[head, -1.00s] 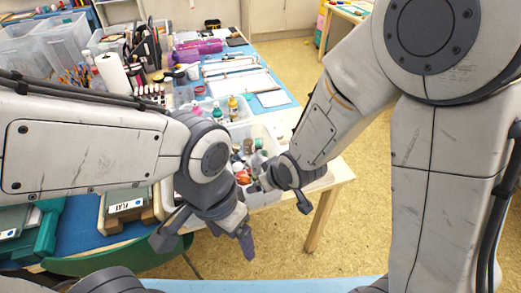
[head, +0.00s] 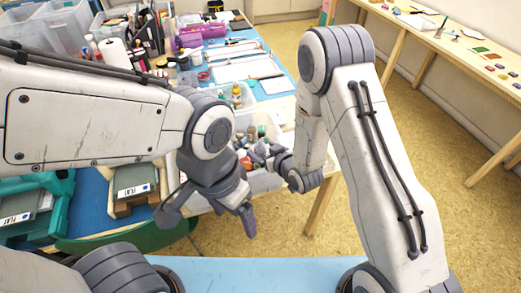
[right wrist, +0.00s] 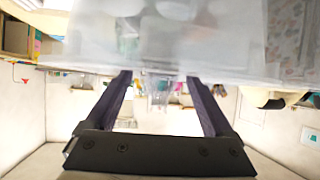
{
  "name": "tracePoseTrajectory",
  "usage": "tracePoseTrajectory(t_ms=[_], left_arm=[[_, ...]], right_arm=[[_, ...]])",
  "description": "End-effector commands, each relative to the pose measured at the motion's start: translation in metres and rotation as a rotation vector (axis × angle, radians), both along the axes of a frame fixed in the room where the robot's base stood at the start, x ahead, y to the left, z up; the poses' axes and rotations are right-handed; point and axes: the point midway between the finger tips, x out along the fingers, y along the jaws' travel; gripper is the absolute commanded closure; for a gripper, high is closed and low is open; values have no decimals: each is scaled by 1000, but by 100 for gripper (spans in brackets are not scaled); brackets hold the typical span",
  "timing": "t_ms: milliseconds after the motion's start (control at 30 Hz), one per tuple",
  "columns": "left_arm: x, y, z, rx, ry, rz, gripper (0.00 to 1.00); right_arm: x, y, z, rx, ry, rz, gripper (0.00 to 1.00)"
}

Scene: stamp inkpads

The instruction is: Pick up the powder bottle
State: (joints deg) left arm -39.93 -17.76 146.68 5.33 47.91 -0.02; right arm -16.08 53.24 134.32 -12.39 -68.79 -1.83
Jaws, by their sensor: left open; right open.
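A clear plastic bin (head: 262,184) at the table's front right corner holds several small bottles and jars. I cannot tell which is the powder bottle; part of the contents is hidden by my arms. My right gripper (head: 262,158) is at the bin's right side, close to the bottles. In the right wrist view its two dark fingers (right wrist: 163,80) are spread with nothing clearly between them, beside a blurred translucent wall (right wrist: 180,40). My left gripper (head: 207,215) is open and empty, pointing down in front of the table's front edge.
A small yellow bottle (head: 236,93) stands behind the bin. Inkpads (head: 133,180) and green cases (head: 45,215) lie at the left. A white paper roll (head: 115,52) and tool holders crowd the back left. Open floor (head: 400,150) lies to the right.

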Motion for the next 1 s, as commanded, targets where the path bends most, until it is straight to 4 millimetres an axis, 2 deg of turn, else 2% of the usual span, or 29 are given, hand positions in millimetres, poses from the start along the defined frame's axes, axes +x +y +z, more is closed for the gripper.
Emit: tracePoseTrajectory(t_ms=[200,333,667,767,800,900,1000], left_arm=[[0,0,16,0,0,0,18],[0,0,18,0,0,0,18],[0,0,18,0,0,0,18],[0,0,18,0,0,0,18],[0,0,18,0,0,0,18],[0,0,18,0,0,0,18],[0,0,19,0,0,0,18]], right_arm=[[21,14,-8,-1,1,1,13],[34,21,-18,-1,1,1,13],[39,24,-23,-1,2,1,13],[39,24,-23,-2,1,0,48],[39,24,-23,-1,2,0,63],[39,24,-23,0,1,0,100],[39,24,-22,0,1,0,100]])
